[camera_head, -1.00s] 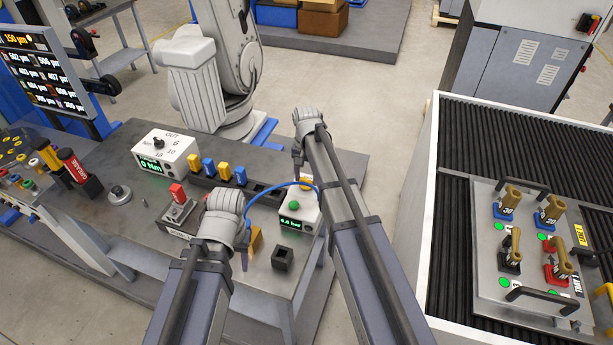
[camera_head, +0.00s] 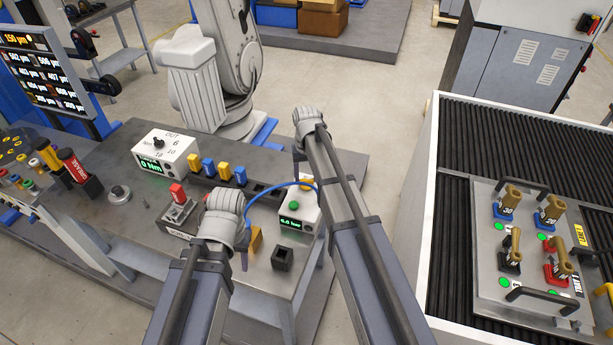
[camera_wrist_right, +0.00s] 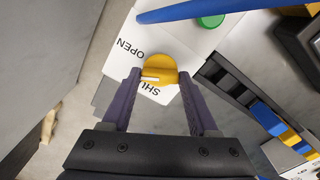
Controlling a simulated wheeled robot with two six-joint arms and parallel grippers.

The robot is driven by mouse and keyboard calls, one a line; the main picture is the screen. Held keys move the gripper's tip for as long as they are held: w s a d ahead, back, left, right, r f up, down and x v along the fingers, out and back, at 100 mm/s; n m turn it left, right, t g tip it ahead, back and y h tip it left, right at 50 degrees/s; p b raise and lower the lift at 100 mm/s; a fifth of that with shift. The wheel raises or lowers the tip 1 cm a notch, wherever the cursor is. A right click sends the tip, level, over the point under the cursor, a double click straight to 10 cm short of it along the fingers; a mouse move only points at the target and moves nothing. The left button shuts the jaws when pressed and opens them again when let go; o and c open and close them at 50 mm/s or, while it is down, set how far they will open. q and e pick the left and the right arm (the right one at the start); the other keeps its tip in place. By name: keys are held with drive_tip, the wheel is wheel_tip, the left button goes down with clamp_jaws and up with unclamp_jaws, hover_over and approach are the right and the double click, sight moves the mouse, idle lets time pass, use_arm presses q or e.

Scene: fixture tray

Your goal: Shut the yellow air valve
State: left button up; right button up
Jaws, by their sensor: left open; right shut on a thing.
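The yellow air valve (camera_wrist_right: 162,66) is a round knob on a white panel marked OPEN and SHUT in the right wrist view. Its white line points left in that view, between the two words and nearer SHUT, which is partly hidden. My right gripper (camera_wrist_right: 158,84) is shut on the knob, one finger on each side. In the head view the valve's white box (camera_head: 297,222) reads 6.0 bar, and my right arm partly hides the knob (camera_head: 307,182). My left gripper (camera_head: 244,258) is open over the bench, beside a yellow piece; its fingers are mostly hidden.
A blue hose (camera_head: 262,191) runs to the box, near a green button (camera_head: 294,205). A row of yellow and blue pieces (camera_head: 224,171), a torque box (camera_head: 166,154) and a small black block (camera_head: 282,259) stand on the bench (camera_head: 130,225). A fixture tray (camera_head: 487,292) lies at right.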

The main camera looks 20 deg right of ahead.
sight(306, 179)
drive_tip(key=n, duration=1.2)
idle(0.7)
drive_tip(key=o, duration=1.4)
drive_tip(key=shift+r, duration=0.1)
wheel_tip(306, 179, up, 8)
drive_tip(key=p, duration=0.8)
drive_tip(key=shift+f, duration=0.2)
